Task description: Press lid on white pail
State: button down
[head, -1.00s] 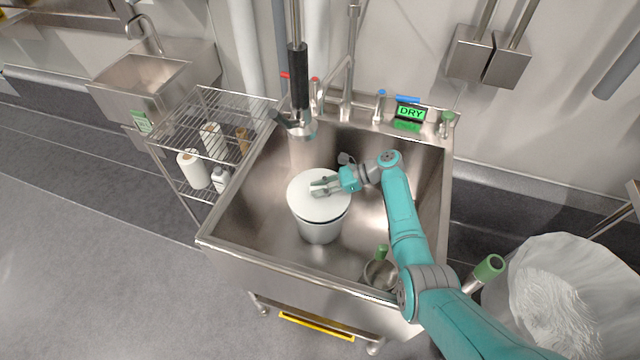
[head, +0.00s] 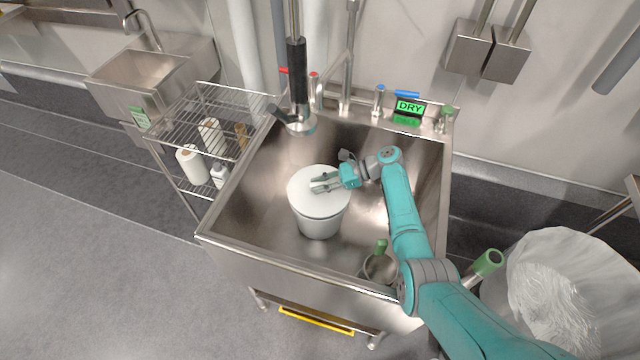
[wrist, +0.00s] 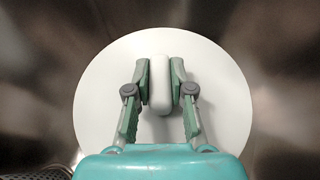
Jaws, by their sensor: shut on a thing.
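The white pail (head: 319,228) stands upright in the steel sink (head: 258,215). The round white lid (head: 304,200) covers its top. In the head view it looks level and seated at the rim, but I cannot tell whether it is pressed fully down. My gripper (head: 318,183) is over the lid and reaches in from the right. In the wrist view, my gripper (wrist: 160,78) is shut on the lid's white upright grip (wrist: 160,92), with a finger on each side. The lid (wrist: 100,100) fills the middle there and hides the pail.
A spray head (head: 298,122) hangs over the sink's back left. A metal cup with a green handle (head: 380,268) sits in the front right corner. A wire rack (head: 205,120) stands left, and a lined bin (head: 565,290) stands right. The sink floor left of the pail is clear.

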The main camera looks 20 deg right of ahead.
jog(key=shift+f, duration=1.05)
dwell(0.4)
jog(key=c, duration=0.9)
grip_release()
jog(key=shift+c, duration=0.2)
jog(key=v, duration=1.2)
jog(key=shift+d, duration=0.1)
